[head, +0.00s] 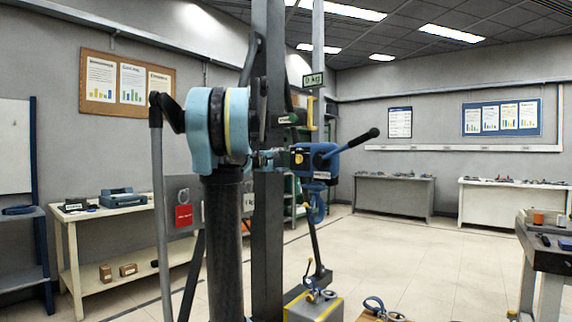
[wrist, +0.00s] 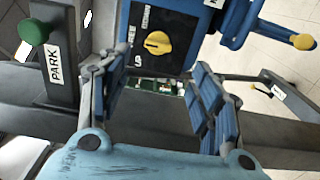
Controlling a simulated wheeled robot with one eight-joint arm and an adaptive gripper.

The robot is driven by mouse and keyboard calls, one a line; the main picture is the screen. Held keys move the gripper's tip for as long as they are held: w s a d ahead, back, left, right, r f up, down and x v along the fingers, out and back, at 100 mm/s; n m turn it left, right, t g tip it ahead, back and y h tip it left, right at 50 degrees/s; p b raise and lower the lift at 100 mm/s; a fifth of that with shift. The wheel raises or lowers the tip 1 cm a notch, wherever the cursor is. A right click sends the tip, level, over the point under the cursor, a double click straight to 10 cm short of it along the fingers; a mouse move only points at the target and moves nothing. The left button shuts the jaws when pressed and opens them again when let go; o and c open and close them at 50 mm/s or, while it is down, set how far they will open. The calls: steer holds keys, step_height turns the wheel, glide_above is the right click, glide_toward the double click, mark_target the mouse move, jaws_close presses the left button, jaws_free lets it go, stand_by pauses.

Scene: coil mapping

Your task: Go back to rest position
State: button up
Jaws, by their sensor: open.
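My gripper (wrist: 160,76) is open, its blue padded fingers spread apart with nothing between them in the wrist view. A blue box with a yellow rotary knob (wrist: 157,43) is straight ahead of the fingers. In the head view, my gripper (head: 268,158) is just left of this blue box (head: 318,163), which has a lever with a black grip. I cannot tell whether the fingers touch the box. A green knob (wrist: 33,31) above a PARK label is left of the fingers. My light blue arm joint hides part of the scene in the head view.
A dark upright column (head: 268,235) stands close beside my arm. A grey box with yellow edging (head: 318,308) is low in front. A cream workbench (head: 105,212) is at left and a table (head: 552,255) at right. The floor at centre right is clear.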

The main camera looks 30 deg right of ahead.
steer(key=shift+s+a, duration=0.25)
steer(key=shift+a, duration=0.45)
steer(key=s+a+f+m+g+y, duration=0.2)
steer(key=s+a+f+y, duration=0.6)
steer(key=s+a+f, duration=1)
steer(key=s+a+f+m+g+y, duration=0.2)
steer(key=s+a+f+y, duration=0.6)
steer(key=s+a+f, duration=1.1)
steer(key=a+f, duration=0.4)
steer(key=f, duration=0.5)
steer(key=shift+a+g+y, duration=0.3)
steer(key=shift+g, duration=0.1)
steer(key=shift+w+f, duration=0.15)
steer(key=shift+w, duration=0.25)
